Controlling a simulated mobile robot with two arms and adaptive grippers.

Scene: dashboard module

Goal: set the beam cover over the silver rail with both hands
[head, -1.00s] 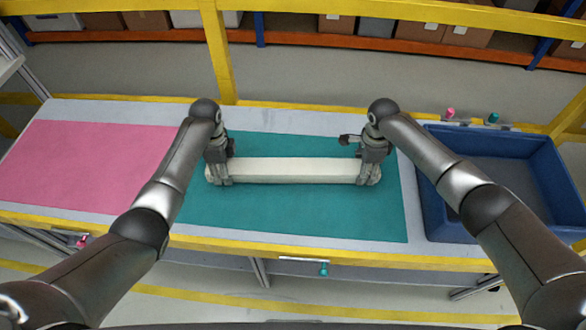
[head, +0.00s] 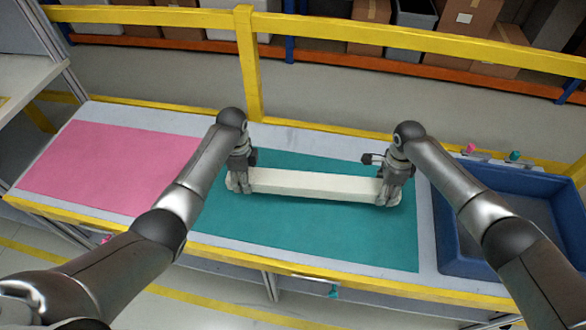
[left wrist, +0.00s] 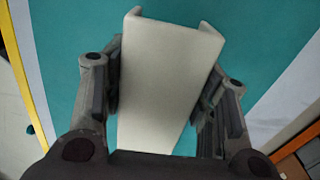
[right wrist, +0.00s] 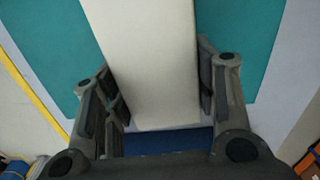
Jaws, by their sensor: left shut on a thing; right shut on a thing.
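The beam cover (head: 315,185) is a long cream channel lying across the teal mat area. My left gripper (head: 239,184) is shut on its left end. My right gripper (head: 392,191) is shut on its right end. In the left wrist view, fingers flank the cover (left wrist: 165,80), whose far end shows short side flanges. In the right wrist view, fingers flank the other end of the cover (right wrist: 150,60). I cannot tell whether the cover touches the mat or hangs just above it. I cannot make out the silver rail in any view.
The teal mat (head: 300,235) is bare around the cover. A pink mat (head: 110,160) lies bare on the left. A blue bin (head: 455,258) stands at the bench's right end. A yellow guard rail (head: 330,25) runs behind the bench. A light table (head: 25,65) stands at far left.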

